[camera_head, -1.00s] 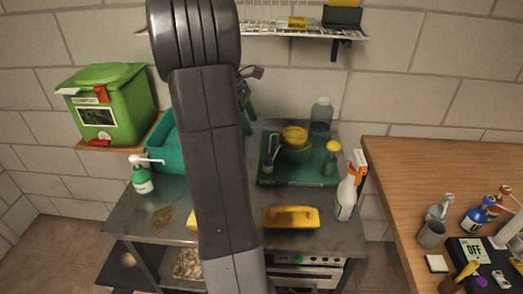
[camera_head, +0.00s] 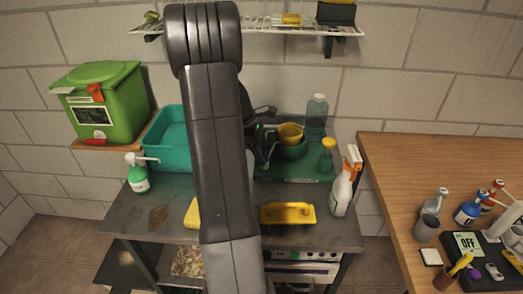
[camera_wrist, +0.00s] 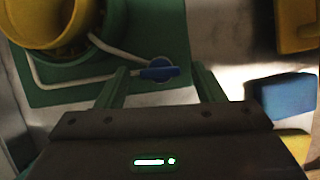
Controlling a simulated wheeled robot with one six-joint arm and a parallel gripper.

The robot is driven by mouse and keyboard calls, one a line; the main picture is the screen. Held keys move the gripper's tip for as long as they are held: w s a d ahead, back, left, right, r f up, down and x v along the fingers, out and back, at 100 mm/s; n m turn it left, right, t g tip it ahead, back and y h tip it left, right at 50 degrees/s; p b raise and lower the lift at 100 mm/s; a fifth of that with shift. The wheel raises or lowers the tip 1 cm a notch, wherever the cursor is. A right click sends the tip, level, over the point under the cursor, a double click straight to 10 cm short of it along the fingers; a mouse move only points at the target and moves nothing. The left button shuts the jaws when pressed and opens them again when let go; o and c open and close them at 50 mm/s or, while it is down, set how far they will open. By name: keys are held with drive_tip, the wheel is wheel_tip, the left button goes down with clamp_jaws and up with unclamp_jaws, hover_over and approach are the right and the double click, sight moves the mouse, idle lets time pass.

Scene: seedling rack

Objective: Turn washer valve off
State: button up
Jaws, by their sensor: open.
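A blue valve knob (camera_wrist: 158,69) shows in the wrist view, at the end of a bent white pipe (camera_wrist: 95,84). The pipe runs over a green tray (camera_wrist: 165,30) beside a green bowl holding a yellow one (camera_wrist: 45,20). My gripper (camera_wrist: 162,85) is open and empty. The knob appears between and just past its two green fingertips; contact cannot be told. In the head view my gripper (camera_head: 264,152) is over the left part of the tray (camera_head: 297,177), partly behind my arm. The knob cannot be made out there.
A teal basin (camera_head: 168,135) stands left on the grey worktop (camera_head: 240,235). A wire shelf (camera_head: 255,28) hangs above. A wooden table (camera_head: 400,165) stands right.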

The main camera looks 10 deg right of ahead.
drive_tip(key=c, duration=1)
drive_tip(key=m+p, duration=0.1)
drive_tip(key=m, duration=0.1)
drive_tip(key=m+g+p, duration=0.1)
drive_tip(key=shift+w+r+m+y, duration=0.15)
drive_tip(key=shift+w+m+y, duration=0.05)
drive_tip(key=shift+m+y, duration=0.2)
drive_tip(key=m+p, duration=0.1)
drive_tip(key=m, duration=0.1)
drive_tip(key=m+g+y, duration=0.1)
drive_tip(key=m, duration=0.1)
drive_tip(key=shift+w+d+m+g+p, duration=0.1)
drive_tip(key=shift+d+m+g+p, duration=0.1)
drive_tip(key=shift+m+g+p, duration=0.15)
drive_tip(key=m+y, duration=0.1)
drive_tip(key=m, duration=0.1)
drive_tip(key=m+p, duration=0.1)
drive_tip(key=m, duration=0.1)
drive_tip(key=shift+d+g+y, duration=0.15)
drive_tip(key=shift+g+y, duration=0.1)
drive_tip(key=shift+y, duration=0.15)
drive_tip(key=shift+d+m+y, duration=0.1)
drive_tip(key=shift+m+y, duration=0.7)
drive_tip(key=shift+m, duration=1.35)
